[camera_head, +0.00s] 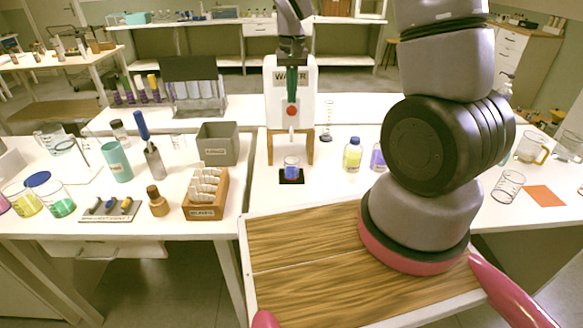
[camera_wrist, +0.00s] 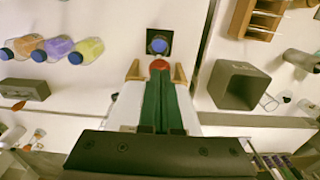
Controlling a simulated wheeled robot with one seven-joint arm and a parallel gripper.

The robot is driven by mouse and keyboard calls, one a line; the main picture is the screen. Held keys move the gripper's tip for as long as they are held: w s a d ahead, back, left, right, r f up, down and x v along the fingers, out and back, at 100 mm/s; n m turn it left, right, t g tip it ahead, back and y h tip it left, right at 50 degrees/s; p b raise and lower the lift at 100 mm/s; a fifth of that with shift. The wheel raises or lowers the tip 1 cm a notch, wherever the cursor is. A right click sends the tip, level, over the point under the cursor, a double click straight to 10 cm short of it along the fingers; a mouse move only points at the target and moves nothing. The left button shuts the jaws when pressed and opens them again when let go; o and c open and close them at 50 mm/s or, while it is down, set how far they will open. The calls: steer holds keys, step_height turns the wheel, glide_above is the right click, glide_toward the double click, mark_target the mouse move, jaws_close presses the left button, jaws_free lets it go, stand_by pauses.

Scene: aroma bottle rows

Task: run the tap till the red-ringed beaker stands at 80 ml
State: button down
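A white dispenser (camera_head: 304,100) labelled WATER stands on wooden legs on the middle bench, with a red round button (camera_head: 291,111) on its front and a pale spout below. A small beaker (camera_head: 291,165) with blue contents stands upright under the spout on a black square pad (camera_head: 291,180). A red ring on it and its marks are too small to make out. In the wrist view the beaker (camera_wrist: 158,46) shows from above. My gripper (camera_head: 291,93), with green fingers together and nothing between them, is at the red button (camera_wrist: 159,64); I cannot tell whether they touch.
Yellow (camera_head: 353,155) and purple (camera_head: 377,157) bottles stand right of the pad. A grey bin (camera_head: 218,144) and a wooden rack (camera_head: 206,193) stand left. The bench just in front of the pad is clear.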

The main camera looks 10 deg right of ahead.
mark_target(292, 107)
steer(key=shift+f, duration=2.7)
steer(key=shift+r, duration=0.55)
stand_by(1.2)
step_height(292, 107, up, 6)
steer(key=shift+r, duration=0.55)
steer(key=shift+d+r, duration=0.1)
steer(key=shift+r, duration=0.3)
steer(key=s+d+r+m+t+y, duration=0.1)
steer(key=s+d+r+t, duration=0.1)
steer(key=s+r, duration=0.35)
steer(key=s+d+r+t+y, duration=0.1)
steer(key=s+d+r, duration=0.15)
steer(key=r, duration=0.65)
steer(key=s+d+r+m+t, duration=0.1)
steer(key=s+r+t, duration=0.3)
steer(key=s, duration=0.9)
step_height(292, 107, up, 3)
steer(key=shift+r, duration=0.1)
